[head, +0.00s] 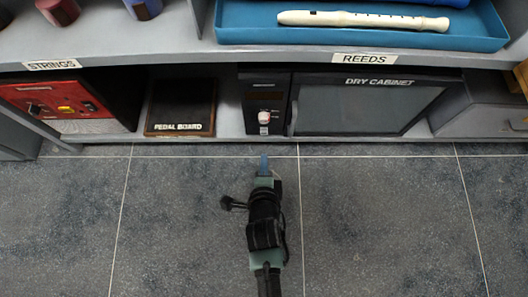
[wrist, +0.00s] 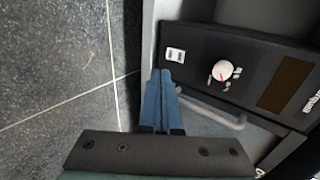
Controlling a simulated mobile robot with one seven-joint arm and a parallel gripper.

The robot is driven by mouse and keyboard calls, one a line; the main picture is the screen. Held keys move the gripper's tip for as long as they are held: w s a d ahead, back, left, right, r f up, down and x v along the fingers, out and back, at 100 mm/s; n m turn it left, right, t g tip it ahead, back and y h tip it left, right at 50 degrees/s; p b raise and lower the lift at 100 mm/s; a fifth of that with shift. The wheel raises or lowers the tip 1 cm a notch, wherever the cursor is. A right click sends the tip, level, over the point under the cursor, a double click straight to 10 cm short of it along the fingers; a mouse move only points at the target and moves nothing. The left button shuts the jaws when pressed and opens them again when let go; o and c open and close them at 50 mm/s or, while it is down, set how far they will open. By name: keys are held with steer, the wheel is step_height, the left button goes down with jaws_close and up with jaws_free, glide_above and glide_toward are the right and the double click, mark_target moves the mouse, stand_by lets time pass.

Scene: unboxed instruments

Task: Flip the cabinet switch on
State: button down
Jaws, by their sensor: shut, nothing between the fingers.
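The dry cabinet (head: 438,84) stands on the low shelf, its dark glass door shut. Its black control panel (head: 265,84) is left of the door. In the wrist view a white rocker switch (wrist: 176,55) sits at the panel's end, beside a round white knob (wrist: 223,71). The knob (head: 264,116) also shows in the head view, with the small switch (head: 264,130) below it. My gripper (head: 263,157) is shut and empty in front of the panel, below the switch in the head view. Its blue fingertips (wrist: 161,72) appear just short of the switch, with no contact visible.
A door handle (wrist: 212,110) runs close beside my fingers. The pedal board (head: 180,108) and a red device (head: 62,103) stand left on the shelf. A blue tray (head: 360,37) with a recorder is on the shelf above. The tiled floor is clear.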

mark_target(264, 133)
steer(key=b+x, duration=0.1)
steer(key=x, duration=0.1)
steer(key=r+b+x, duration=0.1)
steer(key=b+x, duration=0.1)
steer(key=x, duration=0.1)
steer(key=w+b+x, duration=0.1)
steer(key=b+x, duration=0.1)
steer(key=x, duration=0.1)
steer(key=shift+w+r, duration=0.1)
steer(key=shift+r, duration=0.05)
steer(key=shift+w, duration=0.1)
steer(key=shift+w+d+r+p, duration=0.15)
steer(key=shift+w+p, duration=0.15)
steer(key=shift+p, duration=0.4)
steer(key=shift+f, duration=0.3)
steer(key=shift+f, duration=0.1)
